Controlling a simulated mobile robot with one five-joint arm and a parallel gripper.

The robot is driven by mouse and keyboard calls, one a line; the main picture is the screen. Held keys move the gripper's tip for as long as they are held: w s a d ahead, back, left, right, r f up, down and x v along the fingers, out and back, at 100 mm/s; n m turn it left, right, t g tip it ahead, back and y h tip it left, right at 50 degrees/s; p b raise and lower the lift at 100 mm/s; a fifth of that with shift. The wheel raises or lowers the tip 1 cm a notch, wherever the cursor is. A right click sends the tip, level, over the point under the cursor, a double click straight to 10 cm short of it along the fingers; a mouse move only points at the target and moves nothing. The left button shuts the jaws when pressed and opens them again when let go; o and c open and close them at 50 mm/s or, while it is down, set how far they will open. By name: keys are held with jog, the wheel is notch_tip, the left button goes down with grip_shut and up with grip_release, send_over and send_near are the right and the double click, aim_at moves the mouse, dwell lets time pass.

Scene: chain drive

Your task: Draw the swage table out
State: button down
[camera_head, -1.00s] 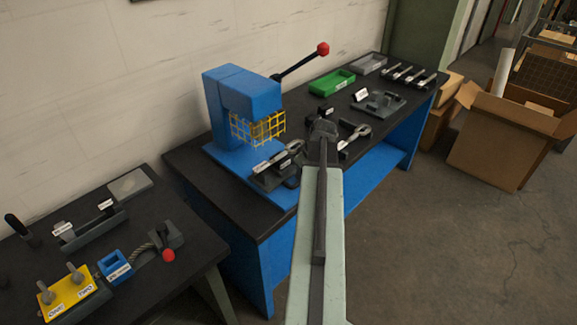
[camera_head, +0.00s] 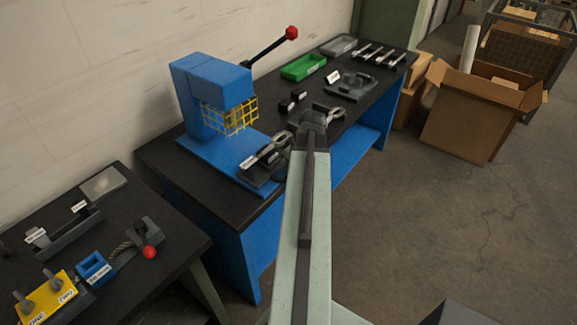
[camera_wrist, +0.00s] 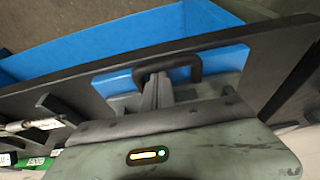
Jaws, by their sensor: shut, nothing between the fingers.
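The swage table (camera_head: 258,176) is a dark grey plate with a label and a tool on top. It lies low in front of the blue press (camera_head: 212,85), on its blue base. Its black loop handle (camera_wrist: 195,70) shows in the wrist view; in the head view my arm hides it. My gripper (camera_wrist: 158,86) is shut and empty, its fingertips within the handle's outline, close behind the bar. I cannot tell whether they touch it. In the head view my gripper (camera_head: 312,118) shows at the end of my pale green arm, right of the table.
The dark bench (camera_head: 228,200) carries a green tray (camera_head: 303,67), a grey tray and several tools. A second bench (camera_head: 125,200) with a yellow box stands at left. A cardboard box (camera_head: 465,125) is at the right. The floor in front of the blue bench is clear.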

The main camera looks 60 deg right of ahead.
jog(key=p+v, duration=0.9)
jog(key=v, duration=0.1)
